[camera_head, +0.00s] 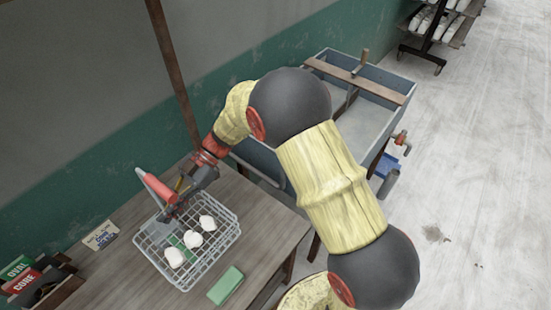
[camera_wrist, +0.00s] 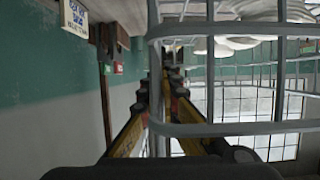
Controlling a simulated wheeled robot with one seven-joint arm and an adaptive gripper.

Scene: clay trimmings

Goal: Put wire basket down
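The grey wire basket (camera_head: 212,262) is at the table's left part in the head view, with several white lumps (camera_head: 192,239) inside. In the wrist view the basket's wires (camera_wrist: 230,128) fill the right side, close to the fingers (camera_wrist: 165,85). Its wires cover part of the fingertips. I cannot tell whether the basket's bottom touches the table.
The wooden table (camera_head: 262,222) has bare room right of the basket. A green block (camera_head: 225,285) lies in front of it. A small sign (camera_head: 101,235) and dark boxes labelled OVAL and CORE (camera_head: 22,280) are at the left. A grey sink (camera_head: 372,115) stands behind the table's right end.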

